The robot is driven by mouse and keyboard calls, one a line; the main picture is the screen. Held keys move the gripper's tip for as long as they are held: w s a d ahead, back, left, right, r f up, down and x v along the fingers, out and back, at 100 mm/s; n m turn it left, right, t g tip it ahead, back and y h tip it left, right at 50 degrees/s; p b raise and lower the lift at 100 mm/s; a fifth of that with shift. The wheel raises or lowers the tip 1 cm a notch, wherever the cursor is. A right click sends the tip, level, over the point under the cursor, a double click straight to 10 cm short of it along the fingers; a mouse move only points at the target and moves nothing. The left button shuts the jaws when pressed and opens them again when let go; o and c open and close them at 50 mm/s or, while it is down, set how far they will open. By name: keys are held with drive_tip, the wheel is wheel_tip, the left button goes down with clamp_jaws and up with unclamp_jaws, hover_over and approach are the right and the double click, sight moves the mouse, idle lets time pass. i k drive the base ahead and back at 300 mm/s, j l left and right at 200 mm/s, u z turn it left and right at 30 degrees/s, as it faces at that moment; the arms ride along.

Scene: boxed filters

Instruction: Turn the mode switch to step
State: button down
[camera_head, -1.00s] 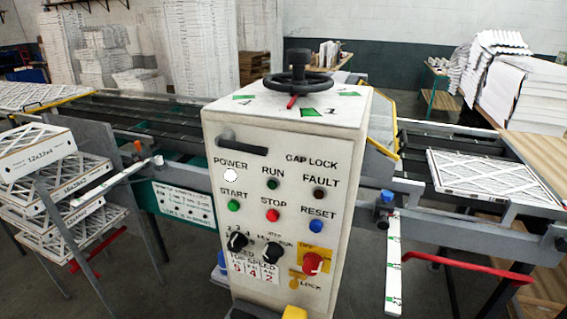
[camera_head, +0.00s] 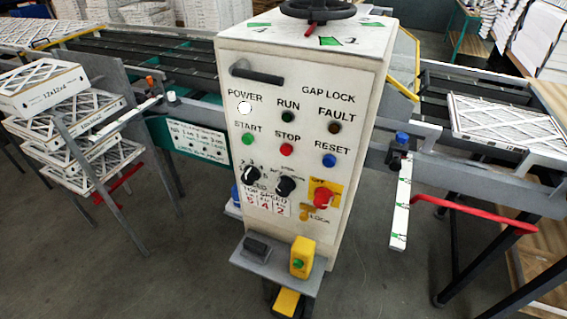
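The mode switch (camera_head: 285,187) is a black rotary knob on the front of the white control cabinet (camera_head: 300,60). It sits between the black speed knob (camera_head: 250,174) and the red switch on a yellow plate (camera_head: 322,198). The small lettering around the mode switch is too blurred to read fully, and I cannot tell which position it points to. The POWER lamp (camera_head: 245,108) is lit white. My gripper is not in view.
START (camera_head: 247,139), STOP (camera_head: 287,150) and RESET (camera_head: 329,160) buttons sit above the knobs. A grey shelf (camera_head: 275,270) with a yellow box (camera_head: 302,257) juts out below. A red bar (camera_head: 470,212) projects at right. Floor in front left is clear.

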sight(285, 184)
drive_tip(key=i, duration=0.4)
drive_tip(key=u, duration=1.6)
drive_tip(key=i, duration=0.05)
